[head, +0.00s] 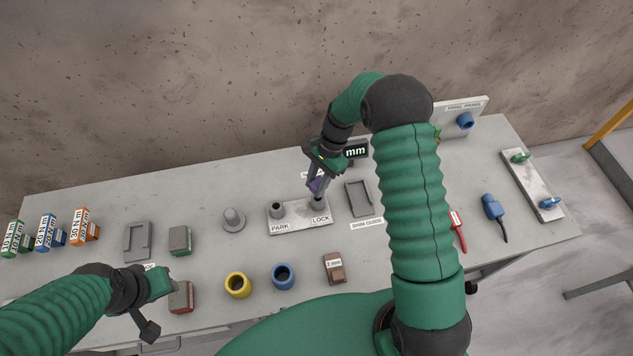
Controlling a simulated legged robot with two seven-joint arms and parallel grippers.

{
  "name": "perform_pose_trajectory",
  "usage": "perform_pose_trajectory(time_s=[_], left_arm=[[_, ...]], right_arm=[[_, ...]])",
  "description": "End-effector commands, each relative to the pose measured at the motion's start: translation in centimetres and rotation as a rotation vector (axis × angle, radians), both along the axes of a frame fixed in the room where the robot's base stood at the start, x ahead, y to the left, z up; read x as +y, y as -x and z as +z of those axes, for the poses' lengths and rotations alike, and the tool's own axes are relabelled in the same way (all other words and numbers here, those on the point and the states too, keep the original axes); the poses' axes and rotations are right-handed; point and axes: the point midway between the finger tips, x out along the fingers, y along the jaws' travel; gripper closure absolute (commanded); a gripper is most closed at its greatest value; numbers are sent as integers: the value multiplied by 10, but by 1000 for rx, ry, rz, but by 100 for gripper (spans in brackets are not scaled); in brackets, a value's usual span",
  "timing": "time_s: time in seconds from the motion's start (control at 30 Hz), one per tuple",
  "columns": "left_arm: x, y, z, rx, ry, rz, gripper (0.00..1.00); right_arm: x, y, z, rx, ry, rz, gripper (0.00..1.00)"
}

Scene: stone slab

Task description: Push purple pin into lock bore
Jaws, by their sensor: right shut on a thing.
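The purple pin (315,186) is held in my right gripper (319,178), which points down over the right part of the small block. The lock bore (318,203) is a grey raised socket above the LOCK label, directly under the pin. I cannot tell whether the pin's tip is inside the bore or just above it. The block (300,216) also has a PARK socket (277,209) on its left, which looks empty. My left gripper (160,285) is at the lower left, near a grey block with a red base (181,297); its fingers are not clear.
A grey knob (233,220) stands left of the block, and a grey tray (358,198) lies to its right. A yellow ring (238,285), a blue ring (283,276) and a brown block (335,268) stand in front. Torque boxes (84,226) stand at the far left.

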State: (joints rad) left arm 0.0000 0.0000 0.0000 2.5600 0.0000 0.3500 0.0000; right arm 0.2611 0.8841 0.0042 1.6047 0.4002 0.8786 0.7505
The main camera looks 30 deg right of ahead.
Motion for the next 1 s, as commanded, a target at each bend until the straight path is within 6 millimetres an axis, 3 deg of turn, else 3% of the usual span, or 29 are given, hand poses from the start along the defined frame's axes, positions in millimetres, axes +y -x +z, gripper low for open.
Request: perform_pose_trajectory(time_s=[1.0], left_arm=[[0, 0, -10, 0, 0, 0, 64]], right_arm=[[1, 0, -18, 0, -1, 0, 100]])
